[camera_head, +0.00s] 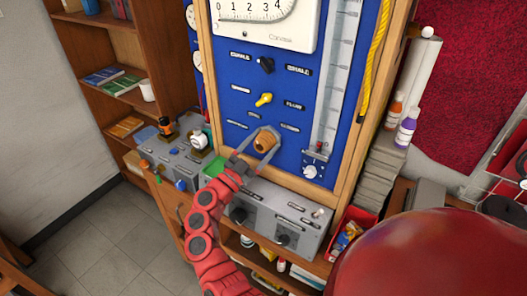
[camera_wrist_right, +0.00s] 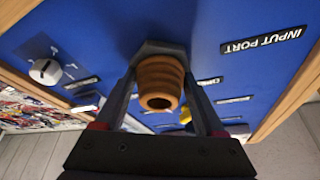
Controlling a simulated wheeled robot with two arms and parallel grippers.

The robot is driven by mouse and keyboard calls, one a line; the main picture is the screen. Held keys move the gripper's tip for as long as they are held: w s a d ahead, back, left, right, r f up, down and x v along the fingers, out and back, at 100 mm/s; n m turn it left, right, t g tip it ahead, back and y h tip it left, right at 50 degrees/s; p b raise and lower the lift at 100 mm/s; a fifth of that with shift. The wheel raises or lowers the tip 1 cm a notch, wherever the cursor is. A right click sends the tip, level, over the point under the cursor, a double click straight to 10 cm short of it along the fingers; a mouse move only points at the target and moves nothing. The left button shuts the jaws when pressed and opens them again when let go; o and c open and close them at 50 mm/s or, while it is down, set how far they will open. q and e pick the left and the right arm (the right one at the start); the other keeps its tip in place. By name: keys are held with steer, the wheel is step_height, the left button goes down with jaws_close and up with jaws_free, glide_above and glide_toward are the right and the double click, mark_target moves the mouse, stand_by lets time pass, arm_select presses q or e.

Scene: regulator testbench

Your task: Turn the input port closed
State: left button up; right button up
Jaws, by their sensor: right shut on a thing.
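The input port (camera_head: 265,141) is a brown-orange ribbed fitting low on the blue panel (camera_head: 232,132). In the right wrist view, the port (camera_wrist_right: 159,82) has an open round mouth and a grey hex-shaped collar behind it. The label INPUT PORT (camera_wrist_right: 262,41) shows on the panel beside it. My right gripper (camera_head: 261,146) reaches up to the panel from below, with one finger on each side of the fitting. Its fingers, also in the right wrist view (camera_wrist_right: 161,73), are shut on the port at the collar. My left gripper is out of view.
Above the port are a yellow knob (camera_head: 263,99) and a black knob (camera_head: 266,64). A flowmeter tube with a white knob (camera_head: 312,171) stands to the right. A grey control box (camera_head: 275,222) lies just below, and another grey box (camera_head: 181,160) stands at left.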

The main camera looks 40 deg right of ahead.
steer(key=m+g+b, duration=0.1)
steer(key=m+b, duration=0.2)
steer(key=m+g+y+b, duration=0.1)
steer(key=m+b, duration=0.1)
steer(key=m, duration=0.2)
steer(key=m+g+y+b, duration=0.1)
steer(key=m+g+b, duration=0.1)
steer(key=m+b, duration=0.1)
steer(key=shift+w+f+b, duration=0.1)
steer(key=shift+f+b, duration=0.05)
steer(key=shift+b, duration=0.15)
steer(key=shift+m+b, duration=0.65)
steer(key=shift+m, duration=0.35)
steer(key=shift+r+m+g+y+b, duration=0.15)
steer(key=shift+m+y+b, duration=0.3)
steer(key=shift+m, duration=0.25)
steer(key=shift+r+m+g+y+b, duration=0.15)
steer(key=shift+m+y+b, duration=0.25)
steer(key=shift+m, duration=0.3)
steer(key=shift+f, duration=0.1)
steer(key=o, duration=1.3)
steer(key=shift+o, duration=0.2)
steer(key=shift+a, duration=0.1)
